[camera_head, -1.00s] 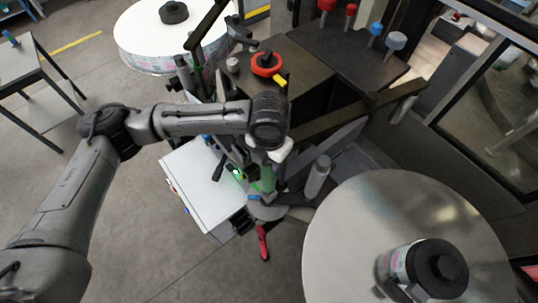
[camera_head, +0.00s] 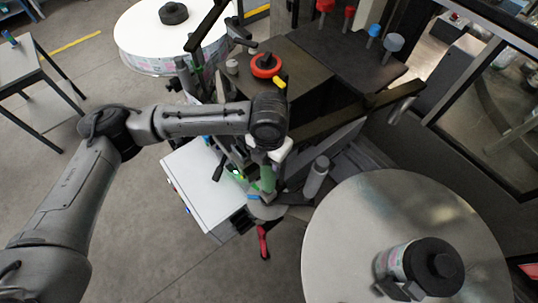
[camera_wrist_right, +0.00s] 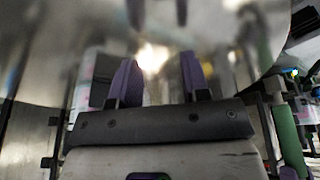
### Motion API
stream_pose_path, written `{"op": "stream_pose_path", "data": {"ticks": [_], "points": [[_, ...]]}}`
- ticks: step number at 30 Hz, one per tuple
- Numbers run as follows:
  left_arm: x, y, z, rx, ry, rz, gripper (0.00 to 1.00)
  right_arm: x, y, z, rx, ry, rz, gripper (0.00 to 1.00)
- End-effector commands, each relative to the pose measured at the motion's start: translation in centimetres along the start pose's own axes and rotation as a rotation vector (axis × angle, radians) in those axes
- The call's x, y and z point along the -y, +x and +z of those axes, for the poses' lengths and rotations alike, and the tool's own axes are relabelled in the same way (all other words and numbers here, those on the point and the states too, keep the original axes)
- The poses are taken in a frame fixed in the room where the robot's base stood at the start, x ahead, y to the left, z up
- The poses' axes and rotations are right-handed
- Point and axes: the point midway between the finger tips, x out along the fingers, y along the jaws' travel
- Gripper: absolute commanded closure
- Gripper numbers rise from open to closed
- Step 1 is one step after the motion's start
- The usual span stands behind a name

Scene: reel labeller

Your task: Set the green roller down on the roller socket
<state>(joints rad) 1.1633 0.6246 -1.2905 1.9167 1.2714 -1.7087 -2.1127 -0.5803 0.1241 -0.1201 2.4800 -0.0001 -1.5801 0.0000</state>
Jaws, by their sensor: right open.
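The green roller (camera_head: 267,179) stands nearly upright below my left gripper (camera_head: 270,153) in the head view. The wrist hides the fingertips, so I cannot tell whether they grip it. The roller's foot is at a grey round base (camera_head: 268,211), apparently the roller socket. I cannot tell whether the roller rests on it or hangs just above. A green roller (camera_wrist_right: 288,138) also shows upright at the right of the right wrist view. My right gripper (camera_wrist_right: 157,82) is open, its two purple fingers apart with nothing between them, facing a blurred shiny metal surface.
A large metal disc (camera_head: 345,235) with a dark-topped reel core (camera_head: 437,265) fills the lower right. A grey post (camera_head: 317,176) stands close right of the roller, and a white box (camera_head: 205,180) lies left. A red handle (camera_head: 263,242) hangs below. A white reel (camera_head: 150,35) is at the back.

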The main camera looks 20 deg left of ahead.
Motion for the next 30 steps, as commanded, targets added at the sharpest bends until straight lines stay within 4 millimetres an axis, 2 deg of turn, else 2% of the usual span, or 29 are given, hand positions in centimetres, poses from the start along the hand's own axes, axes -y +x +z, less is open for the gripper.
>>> {"op": "stream_pose_path", "data": {"ticks": [4, 30], "points": [[0.0, 0.5, 0.0, 0.0, 0.0, 0.0, 1.0, 0.1, 0.2, 0.0, -0.001, 0.004, -0.003, 0.57], [-0.1, -0.2, -0.3, 0.001, 0.0, 0.0, 1.0, -0.1, -1.3, -0.4, 0.0, -0.001, 0.001, 0.57]]}}
